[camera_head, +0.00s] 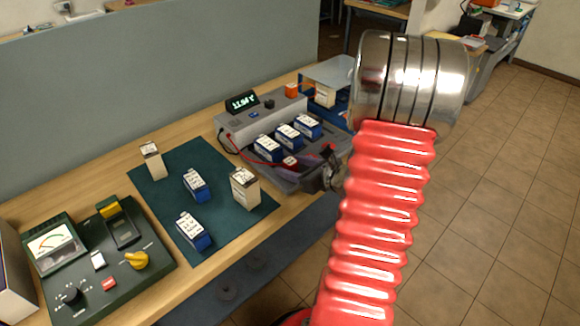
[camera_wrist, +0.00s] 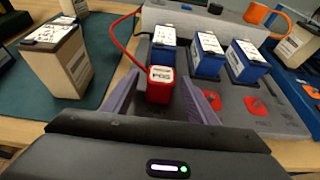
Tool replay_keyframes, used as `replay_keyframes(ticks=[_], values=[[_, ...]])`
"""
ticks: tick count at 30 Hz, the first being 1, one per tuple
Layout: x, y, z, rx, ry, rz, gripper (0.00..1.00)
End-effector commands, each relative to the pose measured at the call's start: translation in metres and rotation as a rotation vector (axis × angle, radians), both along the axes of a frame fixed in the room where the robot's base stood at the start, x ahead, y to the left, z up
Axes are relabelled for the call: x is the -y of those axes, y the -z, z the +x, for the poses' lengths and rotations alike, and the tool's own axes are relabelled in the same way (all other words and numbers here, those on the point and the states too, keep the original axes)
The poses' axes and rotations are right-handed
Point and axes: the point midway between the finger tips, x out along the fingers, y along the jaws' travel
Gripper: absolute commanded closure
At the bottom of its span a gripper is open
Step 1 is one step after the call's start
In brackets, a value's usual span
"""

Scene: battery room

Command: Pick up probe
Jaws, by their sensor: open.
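The probe (camera_wrist: 160,88) is a red block with a white label reading "POS" and a red cable at its back. It stands on the grey tester tray in front of the blue batteries. In the wrist view, my gripper (camera_wrist: 161,97) is open, with one purple-grey finger on each side of the probe. I cannot tell whether either finger touches it. In the head view the probe (camera_head: 290,162) is small, just left of my gripper (camera_head: 326,170), which is partly hidden by my arm.
Blue batteries (camera_wrist: 207,55) stand in a row behind the probe on the tester (camera_head: 262,115). A beige battery (camera_head: 245,187) and others stand on the green mat (camera_head: 216,218) at left. A meter panel (camera_head: 100,262) lies farther left. Red patches (camera_wrist: 256,106) mark the tray at right.

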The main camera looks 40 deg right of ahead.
Motion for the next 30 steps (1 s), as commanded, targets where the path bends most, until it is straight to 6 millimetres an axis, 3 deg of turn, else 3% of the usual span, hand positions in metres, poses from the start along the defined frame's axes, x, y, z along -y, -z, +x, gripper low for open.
replay_keyframes(ticks=[5, 20, 30], values=[[-0.0005, 0.0048, 0.0122, 0.0, 0.0, -0.001, 0.47], [-0.0001, 0.0048, 0.0121, 0.001, 0.001, 0.0, 0.47], [0.0, 0.0048, 0.012, 0.001, 0.001, 0.0, 0.69]])
